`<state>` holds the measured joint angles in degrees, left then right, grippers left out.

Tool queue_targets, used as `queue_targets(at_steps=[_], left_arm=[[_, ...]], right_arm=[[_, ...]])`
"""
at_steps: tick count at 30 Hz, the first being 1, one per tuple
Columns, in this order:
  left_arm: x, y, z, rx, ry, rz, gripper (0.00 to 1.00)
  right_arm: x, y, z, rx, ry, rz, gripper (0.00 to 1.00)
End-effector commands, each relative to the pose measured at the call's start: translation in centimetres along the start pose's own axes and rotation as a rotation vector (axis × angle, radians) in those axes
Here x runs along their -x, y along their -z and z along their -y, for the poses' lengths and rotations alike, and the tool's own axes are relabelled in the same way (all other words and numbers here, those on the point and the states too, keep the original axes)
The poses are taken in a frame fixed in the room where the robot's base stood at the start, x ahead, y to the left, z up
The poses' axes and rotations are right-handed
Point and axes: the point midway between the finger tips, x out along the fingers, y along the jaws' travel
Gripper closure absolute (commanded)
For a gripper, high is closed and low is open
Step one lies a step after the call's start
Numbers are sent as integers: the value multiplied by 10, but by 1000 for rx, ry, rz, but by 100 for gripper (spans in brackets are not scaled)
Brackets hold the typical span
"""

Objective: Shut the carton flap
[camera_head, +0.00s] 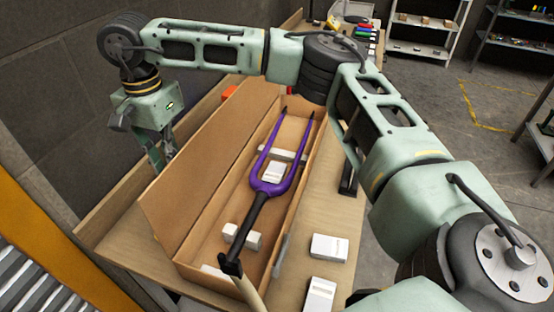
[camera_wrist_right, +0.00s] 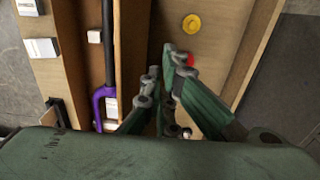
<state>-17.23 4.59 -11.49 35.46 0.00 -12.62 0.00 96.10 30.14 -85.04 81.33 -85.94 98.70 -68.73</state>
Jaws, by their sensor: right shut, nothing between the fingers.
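The long brown carton (camera_head: 278,238) lies open on the wooden table, with a purple and black fork (camera_head: 271,186) and white padding blocks inside. Its long flap (camera_head: 205,150) stands up along the left side, leaning outward, and shows edge-on in the wrist view (camera_wrist_right: 134,60). My right arm reaches across above the carton. My right gripper (camera_head: 166,160) points down on the flap's outer side, its lower end partly hidden by the flap. In the wrist view the gripper (camera_wrist_right: 165,72) is shut and empty, close beside the flap; contact cannot be told. My left gripper is not in view.
White boxes (camera_head: 329,248) lie on the table right of the carton. A yellow disc (camera_wrist_right: 191,24) and a red round thing (camera_wrist_right: 187,60) are on the table strip outside the flap. A dark wall (camera_head: 60,90) stands close on the left.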

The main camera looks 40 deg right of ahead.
Motion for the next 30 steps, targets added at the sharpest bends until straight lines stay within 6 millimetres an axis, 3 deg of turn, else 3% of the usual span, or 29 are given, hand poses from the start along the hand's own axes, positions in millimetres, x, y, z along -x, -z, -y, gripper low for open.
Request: queue_targets(at_steps=[15, 30], left_arm=[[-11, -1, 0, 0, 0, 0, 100], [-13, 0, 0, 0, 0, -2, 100]], right_arm=[[-1, 0, -24, -1, 0, 0, 100], [0, 0, -28, 0, 0, 0, 100]])
